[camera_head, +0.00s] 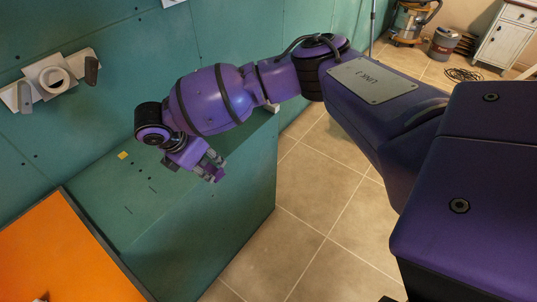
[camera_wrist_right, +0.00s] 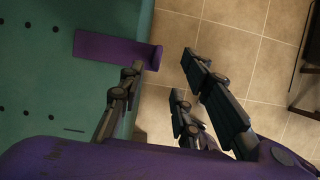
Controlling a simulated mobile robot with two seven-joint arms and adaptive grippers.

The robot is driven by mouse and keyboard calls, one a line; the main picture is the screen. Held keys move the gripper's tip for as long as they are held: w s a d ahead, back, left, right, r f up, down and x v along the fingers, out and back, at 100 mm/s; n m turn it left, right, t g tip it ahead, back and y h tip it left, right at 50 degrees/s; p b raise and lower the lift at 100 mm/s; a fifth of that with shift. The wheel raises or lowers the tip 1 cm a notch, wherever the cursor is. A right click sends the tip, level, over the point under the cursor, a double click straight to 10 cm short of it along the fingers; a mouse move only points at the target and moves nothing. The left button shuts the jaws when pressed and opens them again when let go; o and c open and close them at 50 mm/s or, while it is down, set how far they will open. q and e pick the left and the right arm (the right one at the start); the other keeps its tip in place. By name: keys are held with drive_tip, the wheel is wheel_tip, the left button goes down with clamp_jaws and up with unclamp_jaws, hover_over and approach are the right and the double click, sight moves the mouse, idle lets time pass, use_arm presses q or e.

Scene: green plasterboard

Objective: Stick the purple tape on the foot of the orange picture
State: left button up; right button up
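The orange picture (camera_head: 58,250) lies at the lower left of the head view, with a dark edge and part of it cut off by the frame. A purple strip, which looks like the tape (camera_wrist_right: 112,48), shows in the wrist view at the edge of the green board, its right end standing out past that edge. My right gripper (camera_head: 212,168) is over the edge of the green ledge; in the wrist view (camera_wrist_right: 160,85) its fingers are spread with a gap between them. The strip's end is close to the left finger; I cannot tell whether they touch. My left gripper is out of view.
The green plasterboard ledge (camera_head: 240,215) ends in a drop to the tiled floor (camera_head: 315,210). A small yellow piece (camera_head: 122,155) lies on the ledge. A white holder with a roll (camera_head: 43,86) is on the green wall. A cabinet (camera_head: 505,38) and buckets stand far back.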

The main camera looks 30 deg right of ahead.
sight(216, 172)
drive_tip(key=x, duration=0.7)
drive_tip(key=shift+w+a+f, duration=0.1)
drive_tip(key=shift+f, duration=0.2)
drive_tip(key=shift+r, duration=0.1)
clamp_jaws()
